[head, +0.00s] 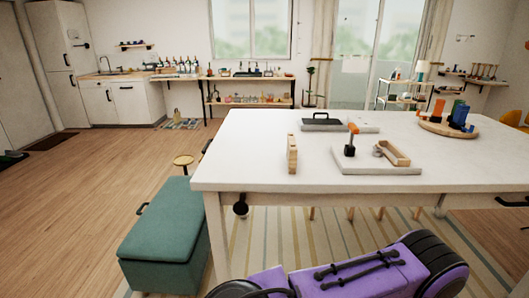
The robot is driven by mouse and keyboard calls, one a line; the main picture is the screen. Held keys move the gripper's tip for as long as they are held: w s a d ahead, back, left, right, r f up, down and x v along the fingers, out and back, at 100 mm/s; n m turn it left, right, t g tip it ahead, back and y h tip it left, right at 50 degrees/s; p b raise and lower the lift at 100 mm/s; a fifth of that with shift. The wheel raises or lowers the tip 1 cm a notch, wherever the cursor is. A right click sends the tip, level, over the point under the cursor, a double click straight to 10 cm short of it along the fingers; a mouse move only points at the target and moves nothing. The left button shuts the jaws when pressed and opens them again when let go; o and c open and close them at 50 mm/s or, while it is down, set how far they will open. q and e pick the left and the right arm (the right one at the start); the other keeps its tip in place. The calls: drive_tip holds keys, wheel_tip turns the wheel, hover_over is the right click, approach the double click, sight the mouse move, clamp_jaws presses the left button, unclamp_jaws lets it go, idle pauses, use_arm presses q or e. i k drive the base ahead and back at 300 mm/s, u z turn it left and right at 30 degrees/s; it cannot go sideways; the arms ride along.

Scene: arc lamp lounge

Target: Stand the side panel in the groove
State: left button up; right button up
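A light wooden panel (292,154) stands upright near the front left of the white table, seen almost edge-on. It is likely the side panel. To its right a pale board (376,168) lies flat on the table. On it are a black piece with an orange top (351,139) and a light wooden U-shaped or slotted piece (394,154). I cannot make out the groove at this size. Neither of my grippers can be made out in the head view, and nothing is seen touching the panel.
A round wooden tray (434,130) with several coloured blocks stands at right. The white table (245,150) is clear left of the panel. A green bench (165,222) stands left of the table.

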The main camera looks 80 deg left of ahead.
sight(355, 160)
drive_tip(key=u, duration=1.95)
